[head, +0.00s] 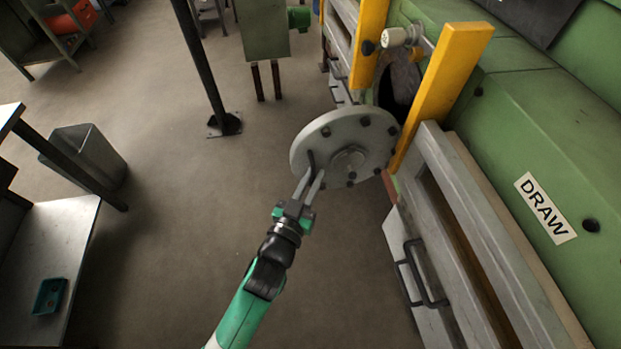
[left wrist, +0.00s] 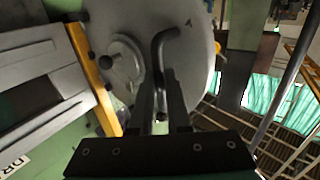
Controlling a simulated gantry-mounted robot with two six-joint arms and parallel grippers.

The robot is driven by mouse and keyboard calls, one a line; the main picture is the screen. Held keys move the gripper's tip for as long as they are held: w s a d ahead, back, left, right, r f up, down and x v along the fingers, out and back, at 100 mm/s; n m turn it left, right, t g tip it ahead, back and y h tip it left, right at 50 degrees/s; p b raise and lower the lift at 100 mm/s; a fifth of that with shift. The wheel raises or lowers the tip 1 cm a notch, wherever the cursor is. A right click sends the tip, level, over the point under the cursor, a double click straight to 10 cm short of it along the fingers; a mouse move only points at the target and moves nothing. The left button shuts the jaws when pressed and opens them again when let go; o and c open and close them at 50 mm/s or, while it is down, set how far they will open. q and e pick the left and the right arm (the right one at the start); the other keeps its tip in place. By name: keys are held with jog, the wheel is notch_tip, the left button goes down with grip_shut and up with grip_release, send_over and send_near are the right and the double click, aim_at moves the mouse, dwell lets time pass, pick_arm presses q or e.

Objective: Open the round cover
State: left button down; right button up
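The round cover (head: 345,146) is a thick grey disc with dark bolts around its rim and a raised hub. It stands swung out from the dark round opening (head: 398,85) in the green furnace. A black bent handle (head: 311,159) sits on its face, and it also shows in the left wrist view (left wrist: 158,48). My left gripper (head: 315,175) is at the handle, its two fingers apart on either side of it. Some gap shows between the fingers; contact with the handle is hard to judge. My right gripper is not in view.
Yellow posts (head: 440,95) flank the opening. A grey drawer front with a black handle (head: 424,275) is at lower right, under the DRAW label (head: 545,208). A dark pole (head: 205,65), bin (head: 88,155) and bench (head: 48,250) stand left. The middle floor is clear.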

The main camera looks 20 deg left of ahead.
pick_arm(q)
jog(key=c, duration=0.9)
grip_release()
jog(key=shift+w+d+f, duration=0.1)
jog(key=shift+d, duration=0.2)
jog(key=shift+a, duration=0.1)
jog(key=s, duration=0.4)
jog(key=s+p, duration=0.1)
jog(key=s, duration=0.6)
jog(key=shift+s+a, duration=0.3)
jog(key=shift+s, duration=0.1)
jog(key=shift+a, duration=0.1)
